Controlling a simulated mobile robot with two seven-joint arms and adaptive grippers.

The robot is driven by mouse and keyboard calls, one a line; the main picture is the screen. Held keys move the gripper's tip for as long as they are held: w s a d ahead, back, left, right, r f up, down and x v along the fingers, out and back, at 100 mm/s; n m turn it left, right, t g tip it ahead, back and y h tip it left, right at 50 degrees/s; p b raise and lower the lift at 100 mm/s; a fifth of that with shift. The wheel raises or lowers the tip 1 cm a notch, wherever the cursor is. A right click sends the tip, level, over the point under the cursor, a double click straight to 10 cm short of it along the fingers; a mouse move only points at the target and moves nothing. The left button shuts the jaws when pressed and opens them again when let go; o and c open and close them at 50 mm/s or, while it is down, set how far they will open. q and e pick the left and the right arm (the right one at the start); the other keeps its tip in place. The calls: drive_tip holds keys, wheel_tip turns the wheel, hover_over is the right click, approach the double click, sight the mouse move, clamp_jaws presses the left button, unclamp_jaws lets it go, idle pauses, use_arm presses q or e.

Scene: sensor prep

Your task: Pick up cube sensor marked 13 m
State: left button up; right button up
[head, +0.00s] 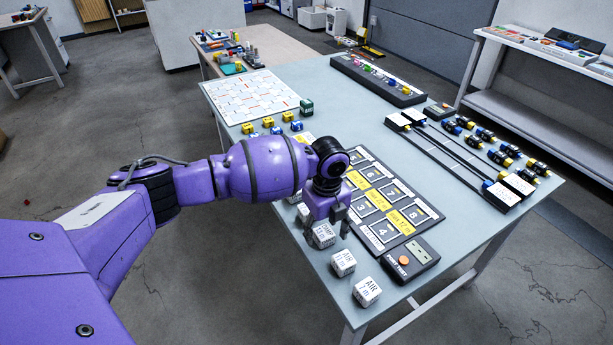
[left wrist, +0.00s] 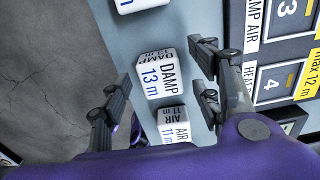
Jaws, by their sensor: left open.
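The cube sensor marked DAMP 13 m (left wrist: 160,78) is white with dark lettering and lies on the grey-blue table. In the left wrist view it appears between the two fingers of my open left gripper (left wrist: 158,66). In the head view the same cube (head: 323,236) shows partly behind my left gripper (head: 327,229), which points down at it. Whether the fingers touch the cube cannot be told. The gripper holds nothing visible. My right gripper is in neither view.
A cube marked AIR 11 m (left wrist: 174,124) lies close beside it, and another AIR cube (head: 367,291) lies nearer the table's corner. The numbered panel (head: 418,217) and a handheld meter (head: 410,261) lie to the right. The table edge is close on the left.

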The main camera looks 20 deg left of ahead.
use_arm(q)
drive_tip(key=shift+f, duration=0.6)
drive_tip(key=shift+r, duration=0.1)
drive_tip(key=c, duration=1.2)
drive_tip(key=shift+w, duration=0.1)
drive_tip(key=shift+c, duration=0.2)
